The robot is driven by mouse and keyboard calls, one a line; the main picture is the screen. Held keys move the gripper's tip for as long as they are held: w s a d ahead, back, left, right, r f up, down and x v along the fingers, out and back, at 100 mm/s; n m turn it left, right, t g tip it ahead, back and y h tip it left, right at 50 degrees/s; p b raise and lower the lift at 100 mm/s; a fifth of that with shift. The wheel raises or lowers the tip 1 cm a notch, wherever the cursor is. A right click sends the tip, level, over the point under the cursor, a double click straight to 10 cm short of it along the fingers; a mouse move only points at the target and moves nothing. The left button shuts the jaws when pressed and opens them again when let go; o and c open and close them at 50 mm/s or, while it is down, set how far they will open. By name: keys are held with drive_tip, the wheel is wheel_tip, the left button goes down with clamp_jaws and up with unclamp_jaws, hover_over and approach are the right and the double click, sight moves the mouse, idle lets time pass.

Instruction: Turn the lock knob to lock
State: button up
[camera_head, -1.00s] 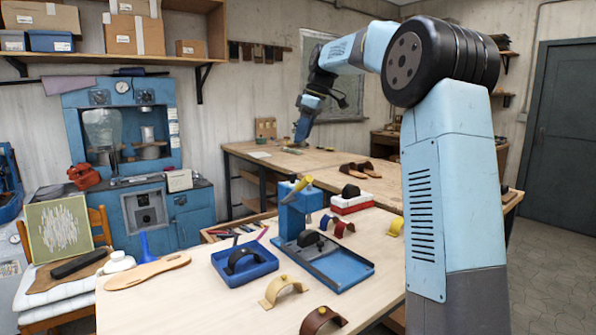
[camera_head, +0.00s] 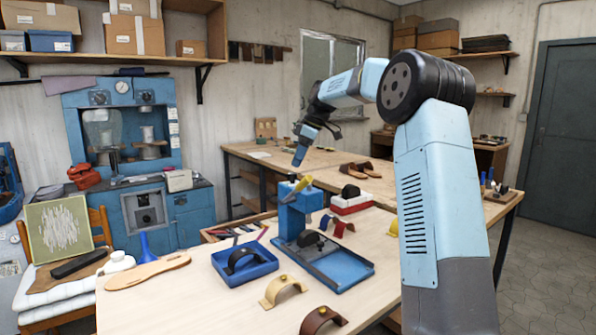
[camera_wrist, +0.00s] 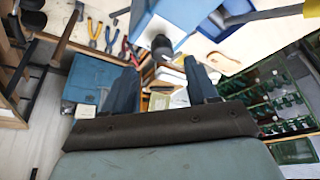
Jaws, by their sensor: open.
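The blue press (camera_head: 297,215) stands on the near workbench, with a yellow handle (camera_head: 301,184) on top and a blue tray-like base (camera_head: 335,265). In the wrist view, part of a blue and white body, likely the press (camera_wrist: 165,18), is at the top. A dark round knob-like part (camera_wrist: 161,46) sticks out from it. I cannot tell for sure that this is the lock knob. My gripper (camera_head: 297,160) hangs above and behind the press in the head view. Its two fingers (camera_wrist: 161,78) are apart and empty, with the dark part beyond their tips.
A blue tray (camera_head: 245,271) holds a dark curved strap. Tan (camera_head: 282,290) and brown (camera_head: 322,320) straps lie at the front of the bench. A red and white box (camera_head: 351,203) is right of the press. Pliers (camera_wrist: 95,35) lie in the wrist view's upper left.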

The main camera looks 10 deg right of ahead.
sight(292, 178)
drive_tip(key=shift+x, duration=2.45)
drive_tip(key=shift+c, duration=0.2)
